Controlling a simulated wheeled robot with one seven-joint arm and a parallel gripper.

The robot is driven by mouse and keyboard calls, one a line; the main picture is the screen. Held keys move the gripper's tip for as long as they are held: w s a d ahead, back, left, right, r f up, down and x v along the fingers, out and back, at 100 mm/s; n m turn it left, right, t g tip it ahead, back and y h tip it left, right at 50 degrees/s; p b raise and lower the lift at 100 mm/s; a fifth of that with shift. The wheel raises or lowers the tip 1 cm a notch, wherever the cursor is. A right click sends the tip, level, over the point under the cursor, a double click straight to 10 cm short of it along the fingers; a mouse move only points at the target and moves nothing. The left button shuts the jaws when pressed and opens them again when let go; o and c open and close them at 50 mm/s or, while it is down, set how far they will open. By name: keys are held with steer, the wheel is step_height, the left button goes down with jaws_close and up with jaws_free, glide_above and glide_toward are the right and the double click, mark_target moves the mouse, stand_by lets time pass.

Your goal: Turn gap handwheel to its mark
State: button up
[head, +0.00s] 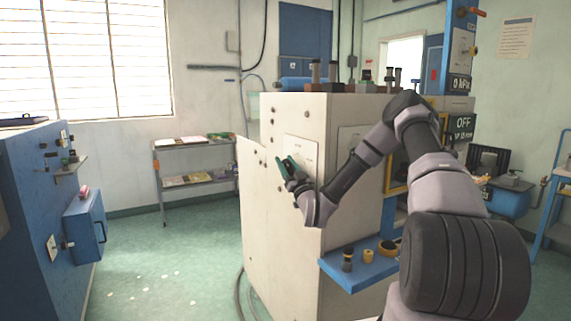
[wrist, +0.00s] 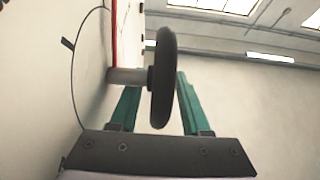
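The handwheel (wrist: 162,78) is a dark disc seen nearly edge-on in the wrist view. A short grey shaft (wrist: 127,77) joins it to the pale panel on the left. My gripper (wrist: 158,82) has green fingers spread apart, one on each side of the wheel's rim; a gap shows on the left side, and contact on the right cannot be told. A short black mark (wrist: 68,44) and a thin arc lie on the panel, beside a red line (wrist: 114,35). In the head view my gripper (head: 288,169) is at the white plate (head: 302,150) on the machine; the wheel is not clear there.
The cream machine cabinet (head: 270,215) fills the middle, with a blue shelf (head: 345,274) holding small parts low on its right side. A blue cabinet (head: 30,200) stands at left and a grey rack (head: 195,164) behind. The green floor between them is mostly open.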

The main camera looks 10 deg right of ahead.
steer(key=shift+s, duration=0.1)
steer(key=v, duration=1)
steer(key=shift+s+f, duration=0.2)
steer(key=shift+f, duration=0.05)
